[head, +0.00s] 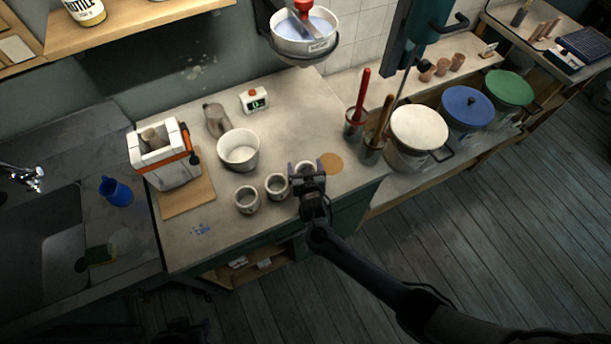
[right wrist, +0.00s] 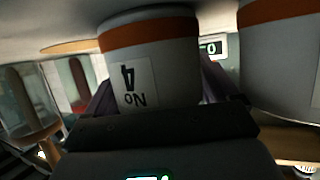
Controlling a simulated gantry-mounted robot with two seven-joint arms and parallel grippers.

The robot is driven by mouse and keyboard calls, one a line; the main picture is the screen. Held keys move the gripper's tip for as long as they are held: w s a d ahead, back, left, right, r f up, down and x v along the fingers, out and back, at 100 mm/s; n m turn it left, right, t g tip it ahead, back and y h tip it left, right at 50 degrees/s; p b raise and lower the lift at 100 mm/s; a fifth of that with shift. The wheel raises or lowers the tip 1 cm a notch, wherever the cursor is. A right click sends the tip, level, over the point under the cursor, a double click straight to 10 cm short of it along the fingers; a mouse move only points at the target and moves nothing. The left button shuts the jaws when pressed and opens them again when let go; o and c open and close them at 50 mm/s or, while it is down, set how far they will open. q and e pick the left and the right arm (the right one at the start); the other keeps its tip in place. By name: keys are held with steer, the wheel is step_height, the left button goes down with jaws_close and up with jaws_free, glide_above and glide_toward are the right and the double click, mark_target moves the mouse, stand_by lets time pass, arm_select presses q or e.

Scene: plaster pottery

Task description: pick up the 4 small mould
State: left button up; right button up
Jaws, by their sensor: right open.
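The small mould labelled No 4 (right wrist: 150,45) is a pale cup with an orange band, shown upside down in the right wrist view. In the head view it (head: 304,165) is the rightmost of three small moulds on the worktop, partly hidden by my right gripper. My right gripper (head: 307,170) is open, with its purple fingers around the mould, one on each side. The fingers (right wrist: 155,98) also show beside it in the right wrist view. I cannot tell whether they touch it.
Two similar small moulds, the middle one (head: 277,186) and the left one (head: 246,200), stand close to the left. A white bowl (head: 238,151) is behind them. A round cork-coloured mat (head: 330,163) lies to the right. Tool pots (head: 371,151) stand farther right.

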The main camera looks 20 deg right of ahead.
steer(key=shift+c, duration=0.5)
steer(key=c, duration=0.8)
steer(key=shift+r, duration=0.1)
